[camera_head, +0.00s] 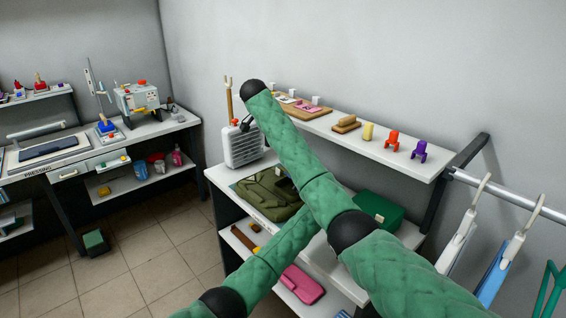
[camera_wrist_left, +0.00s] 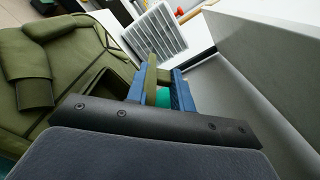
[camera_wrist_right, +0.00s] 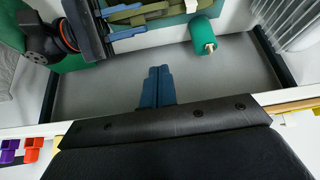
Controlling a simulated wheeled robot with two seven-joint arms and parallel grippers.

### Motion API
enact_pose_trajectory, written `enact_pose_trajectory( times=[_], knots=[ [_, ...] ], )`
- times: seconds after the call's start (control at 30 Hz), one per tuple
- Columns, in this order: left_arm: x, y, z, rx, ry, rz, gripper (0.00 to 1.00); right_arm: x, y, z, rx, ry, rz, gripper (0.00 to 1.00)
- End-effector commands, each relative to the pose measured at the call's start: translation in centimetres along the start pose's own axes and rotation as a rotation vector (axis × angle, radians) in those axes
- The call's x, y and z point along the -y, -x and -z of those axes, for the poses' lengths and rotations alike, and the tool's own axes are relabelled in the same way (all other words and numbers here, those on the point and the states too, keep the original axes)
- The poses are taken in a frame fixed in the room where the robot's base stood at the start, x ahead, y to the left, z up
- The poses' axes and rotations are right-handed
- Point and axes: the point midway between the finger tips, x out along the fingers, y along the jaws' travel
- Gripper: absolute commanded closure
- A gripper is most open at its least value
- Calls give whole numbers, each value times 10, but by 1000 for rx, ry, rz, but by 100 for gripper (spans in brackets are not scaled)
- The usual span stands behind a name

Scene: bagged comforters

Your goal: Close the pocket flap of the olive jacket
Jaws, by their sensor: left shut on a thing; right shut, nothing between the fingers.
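The olive jacket (camera_head: 262,190) lies folded on the white worktop in the head view, partly covered by my arms. It fills the left of the left wrist view (camera_wrist_left: 75,60), with a dark pocket-like opening near my gripper. My left gripper (camera_wrist_left: 158,78) is shut on an olive strip of cloth (camera_wrist_left: 152,75) at the jacket's edge; whether this is the flap's edge I cannot tell. The right wrist view also shows this gripper (camera_wrist_right: 122,20) on olive cloth. My right gripper (camera_wrist_right: 157,72) is shut and empty, above bare grey surface, apart from the jacket. Both grippers are hard to make out in the head view.
A green cylinder (camera_wrist_right: 202,36) lies close to the left gripper. A white louvred box (camera_head: 243,147) stands beyond the jacket, and a green box (camera_head: 378,212) stands to its right. A wall shelf (camera_head: 375,143) with small items hangs above. Grey surface lies clear below the right fingers.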

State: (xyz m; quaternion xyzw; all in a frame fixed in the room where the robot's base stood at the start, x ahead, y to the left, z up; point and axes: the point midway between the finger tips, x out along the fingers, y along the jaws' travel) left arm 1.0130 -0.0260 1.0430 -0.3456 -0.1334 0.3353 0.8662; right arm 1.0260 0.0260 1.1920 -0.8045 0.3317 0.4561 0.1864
Motion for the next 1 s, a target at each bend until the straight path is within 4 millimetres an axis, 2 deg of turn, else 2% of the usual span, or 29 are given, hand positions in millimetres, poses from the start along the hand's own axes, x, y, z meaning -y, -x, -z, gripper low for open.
enact_pose_trajectory(
  times=[0.27, 0.8, 1.0],
  knots=[
    [0, 0, 0, 0, 1, 0, 100, -1, -18, -1, 41, -45, -28, 100],
    [0, 0, 0, 0, 1, 0, 100, -3, -108, -4, 39, -43, -27, 100],
    [0, 0, 0, 0, 1, 0, 100, -2, -113, -31, 38, -41, -24, 100]
  ],
)
